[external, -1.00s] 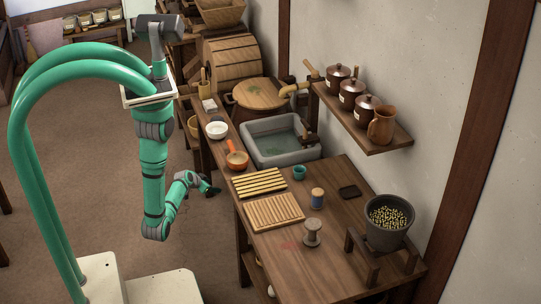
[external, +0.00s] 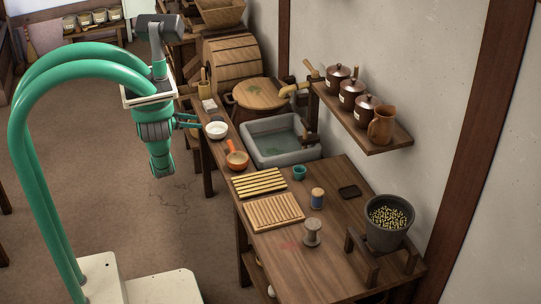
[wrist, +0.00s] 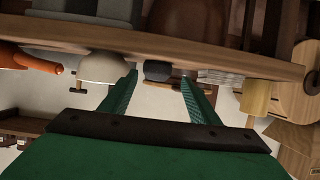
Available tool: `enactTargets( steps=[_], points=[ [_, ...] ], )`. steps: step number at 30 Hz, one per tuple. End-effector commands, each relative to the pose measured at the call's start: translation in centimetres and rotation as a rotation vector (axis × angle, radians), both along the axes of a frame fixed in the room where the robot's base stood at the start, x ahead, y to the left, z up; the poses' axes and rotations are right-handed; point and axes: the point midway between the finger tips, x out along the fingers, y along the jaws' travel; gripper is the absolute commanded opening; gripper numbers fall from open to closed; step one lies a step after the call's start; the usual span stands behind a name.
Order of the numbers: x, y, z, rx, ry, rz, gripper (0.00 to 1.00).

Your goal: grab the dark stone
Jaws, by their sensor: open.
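In the wrist view, which looks upside down, a small dark rounded stone (wrist: 158,71) sits at the counter edge between a white bowl and a pale stack. My gripper (wrist: 158,79) is open. Its two green fingers point toward the stone, which shows in the gap between the tips. I cannot tell how far off the stone is; nothing is held. In the external view my gripper (external: 197,121) is at the counter's left edge, near the white bowl (external: 217,130). The stone is too small to make out clearly there.
The wooden counter (external: 290,255) holds an orange pan (external: 236,160), slatted racks and a stone sink (external: 270,153). A pale stack (external: 209,104) lies beyond the bowl. A wall shelf (external: 375,135) carries jars and a jug.

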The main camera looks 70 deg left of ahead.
Motion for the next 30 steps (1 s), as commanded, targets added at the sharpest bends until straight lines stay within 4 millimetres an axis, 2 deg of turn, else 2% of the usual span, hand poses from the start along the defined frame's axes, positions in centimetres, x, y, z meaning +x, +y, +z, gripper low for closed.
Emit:
enactTargets(
  steps=[2,5,12,20,30],
  points=[
    [0.4,0.0,1.0,0.004,-0.019,-0.028,0.56],
    [1.2,-0.1,1.1,0.004,-0.028,-0.043,0.56],
    [4.5,-0.1,-0.1,0.003,-0.026,-0.041,0.56],
    [6.2,0.0,-0.7,0.003,-0.026,-0.039,0.56],
    [10.2,0.1,-2.2,0.004,-0.026,-0.04,0.56]
  ],
)
